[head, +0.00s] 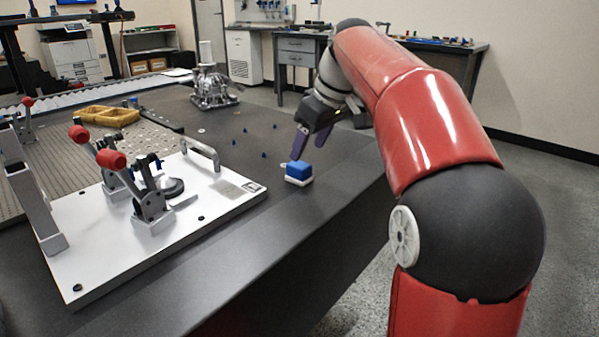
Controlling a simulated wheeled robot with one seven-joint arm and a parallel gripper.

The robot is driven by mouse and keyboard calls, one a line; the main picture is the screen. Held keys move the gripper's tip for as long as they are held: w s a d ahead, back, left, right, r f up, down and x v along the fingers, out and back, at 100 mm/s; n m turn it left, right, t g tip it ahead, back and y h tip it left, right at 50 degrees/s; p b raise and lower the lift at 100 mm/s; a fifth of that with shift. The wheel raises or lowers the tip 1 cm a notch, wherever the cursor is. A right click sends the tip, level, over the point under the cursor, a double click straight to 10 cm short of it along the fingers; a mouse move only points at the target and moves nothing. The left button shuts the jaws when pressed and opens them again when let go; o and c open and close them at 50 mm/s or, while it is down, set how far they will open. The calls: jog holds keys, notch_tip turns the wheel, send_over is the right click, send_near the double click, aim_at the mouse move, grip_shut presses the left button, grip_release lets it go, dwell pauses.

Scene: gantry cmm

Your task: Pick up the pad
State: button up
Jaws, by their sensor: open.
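The pad (299,173) is a small block with a blue top and a white lower layer. It lies on the dark table top (262,222), near the table's right edge. My gripper (309,146) is just above and behind the pad, pointing down, with its purple fingers apart. One finger's tip appears close to the pad's top; I cannot tell whether it touches. Nothing shows between the fingers.
A white fixture plate (120,243) with red-handled clamps and a metal handle (201,152) lies left of the pad. Several small blue pins stand behind it. The table's front strip is clear.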

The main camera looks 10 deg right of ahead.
aim_at(299, 164)
jog(key=x, duration=0.3)
jog(key=b+x, duration=0.1)
jog(key=x, duration=0.2)
jog(key=shift+a+f, duration=0.2)
jog(key=shift+a, duration=0.1)
jog(key=c, duration=1.1)
jog(key=shift+r, duration=0.15)
notch_tip(299, 164, up, 20)
jog(key=p, duration=0.7)
jog(key=shift+p, duration=0.35)
